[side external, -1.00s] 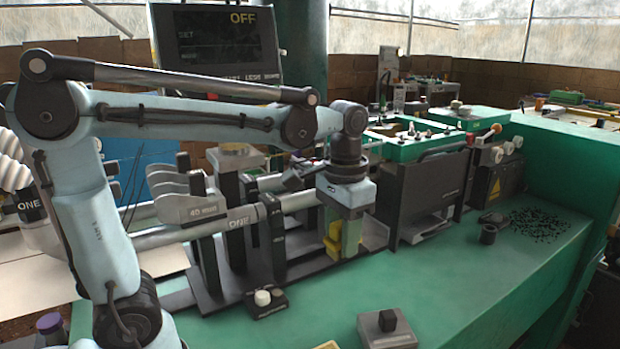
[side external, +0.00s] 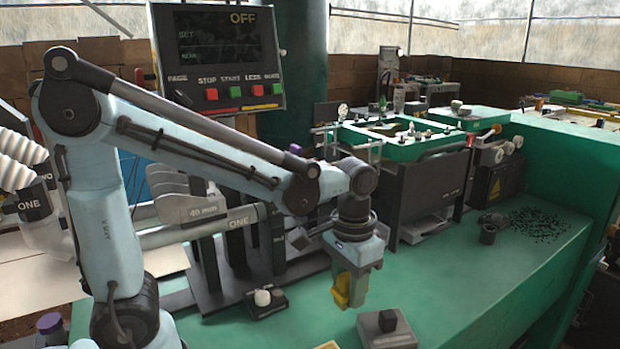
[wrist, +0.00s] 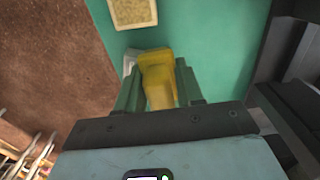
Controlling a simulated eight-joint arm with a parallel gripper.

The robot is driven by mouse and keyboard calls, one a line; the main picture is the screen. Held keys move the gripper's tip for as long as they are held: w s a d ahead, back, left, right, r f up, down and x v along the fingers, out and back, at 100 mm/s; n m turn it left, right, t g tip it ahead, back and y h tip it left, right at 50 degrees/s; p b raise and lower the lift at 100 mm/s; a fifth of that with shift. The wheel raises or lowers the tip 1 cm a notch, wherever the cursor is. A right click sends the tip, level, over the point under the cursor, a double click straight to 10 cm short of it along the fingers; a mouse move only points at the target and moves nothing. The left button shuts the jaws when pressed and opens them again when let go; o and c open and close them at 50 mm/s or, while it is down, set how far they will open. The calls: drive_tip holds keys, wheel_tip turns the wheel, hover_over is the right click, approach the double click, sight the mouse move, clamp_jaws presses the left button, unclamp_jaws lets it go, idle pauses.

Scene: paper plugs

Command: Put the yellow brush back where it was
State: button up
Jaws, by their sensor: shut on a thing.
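The yellow brush (side external: 341,289) is in my gripper (side external: 354,288), which points down over the green bench front in the side view. A gap seems to lie between the brush and the bench, but its height is hard to judge. In the wrist view the yellow brush (wrist: 158,82) sits between the two green fingers of my gripper (wrist: 159,90), which are shut on it. Its lower end is partly hidden by the gripper body.
A grey block with a black knob (side external: 387,328) stands right of my gripper on the green bench (side external: 450,290). A black box with a white knob (side external: 262,301) is to the left. A tan-topped, pale-edged item (wrist: 133,12) lies ahead in the wrist view. A dark rack (side external: 432,190) stands behind.

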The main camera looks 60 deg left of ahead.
drive_tip(key=w+a+f, duration=0.1)
drive_tip(key=a+f, duration=0.1)
drive_tip(key=a, duration=0.1)
drive_tip(key=w+a+f, duration=0.1)
drive_tip(key=a, duration=0.1)
drive_tip(key=w+a+f, duration=0.1)
drive_tip(key=a+f, duration=0.1)
drive_tip(key=a, duration=0.1)
drive_tip(key=shift+w+a+f, duration=0.3)
drive_tip(key=shift+w, duration=0.05)
drive_tip(key=shift+f, duration=2)
drive_tip(key=o, duration=0.9)
drive_tip(key=shift+f, duration=0.1)
drive_tip(key=shift+o, duration=0.2)
wheel_tip(320, 180, up, 12)
drive_tip(key=s+d+r+t, duration=0.1)
drive_tip(key=s+d+t, duration=0.3)
drive_tip(key=s+t, duration=0.3)
drive_tip(key=shift+d, duration=0.35)
